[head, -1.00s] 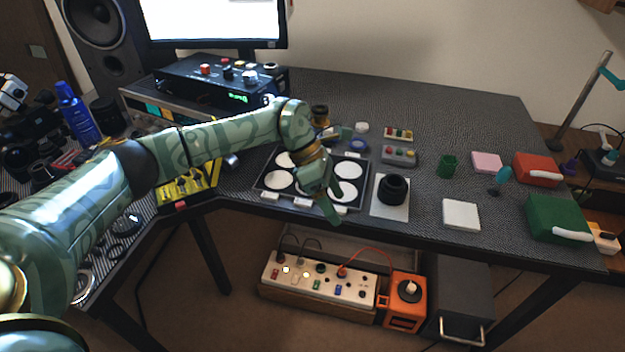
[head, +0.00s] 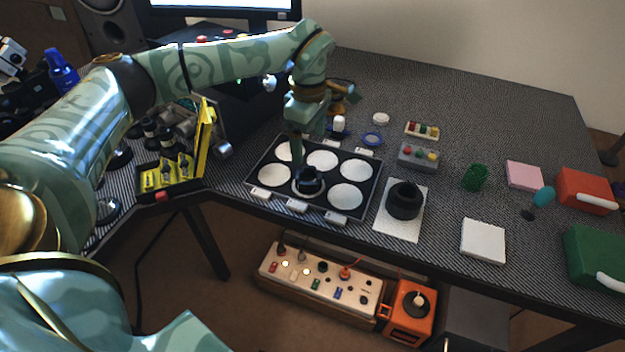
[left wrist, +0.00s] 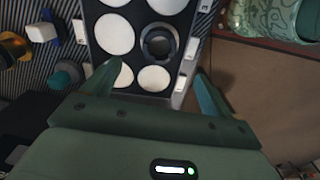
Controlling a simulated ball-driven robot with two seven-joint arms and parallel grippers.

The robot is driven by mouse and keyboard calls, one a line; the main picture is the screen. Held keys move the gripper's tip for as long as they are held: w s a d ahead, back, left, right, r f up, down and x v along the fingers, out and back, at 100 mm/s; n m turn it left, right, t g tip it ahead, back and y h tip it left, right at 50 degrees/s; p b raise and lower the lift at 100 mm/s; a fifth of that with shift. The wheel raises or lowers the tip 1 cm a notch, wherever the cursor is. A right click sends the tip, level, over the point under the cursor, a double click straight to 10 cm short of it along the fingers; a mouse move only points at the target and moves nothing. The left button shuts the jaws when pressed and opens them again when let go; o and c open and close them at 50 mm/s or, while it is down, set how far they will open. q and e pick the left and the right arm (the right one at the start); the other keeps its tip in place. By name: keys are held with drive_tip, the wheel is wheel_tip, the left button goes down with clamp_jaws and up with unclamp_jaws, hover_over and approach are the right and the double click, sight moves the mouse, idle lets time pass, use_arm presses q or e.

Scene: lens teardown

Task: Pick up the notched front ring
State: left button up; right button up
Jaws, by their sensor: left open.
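A dark ring (head: 308,181), which seems to be the notched front ring, lies on a white disc in the front row of the black tray (head: 375,174). It also shows in the left wrist view (left wrist: 158,43), though its notch is not clear. My left gripper (head: 297,150) points down over the tray, just behind the ring in the head view. In the left wrist view my left gripper (left wrist: 157,72) has its fingers wide apart with nothing between them; the ring is beyond the fingertips. The black lens body (head: 404,200) stands on a white mat (head: 387,224) right of the tray. My right gripper is out of view.
The tray's other white discs look empty. Button boxes (head: 418,156), a green cup (head: 475,177), a white pad (head: 483,241) and red and green boxes (head: 585,190) (head: 598,255) are to the right. The back right tabletop is clear.

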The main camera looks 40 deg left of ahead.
use_arm(q)
drive_tip(key=b, duration=0.1)
approach(308, 172)
drive_tip(key=s+d+f, duration=0.1)
drive_tip(key=s+d, duration=0.1)
drive_tip(key=shift+f, duration=0.5)
wheel_tip(308, 172, down, 5)
drive_tip(key=b, duration=0.3)
drive_tip(key=shift+a+f+b, duration=0.15)
drive_tip(key=shift+f+b, duration=0.05)
drive_tip(key=shift+b, duration=0.1)
drive_tip(key=shift+r, duration=0.2)
drive_tip(key=shift+s, duration=0.1)
drive_tip(key=c, duration=1.1)
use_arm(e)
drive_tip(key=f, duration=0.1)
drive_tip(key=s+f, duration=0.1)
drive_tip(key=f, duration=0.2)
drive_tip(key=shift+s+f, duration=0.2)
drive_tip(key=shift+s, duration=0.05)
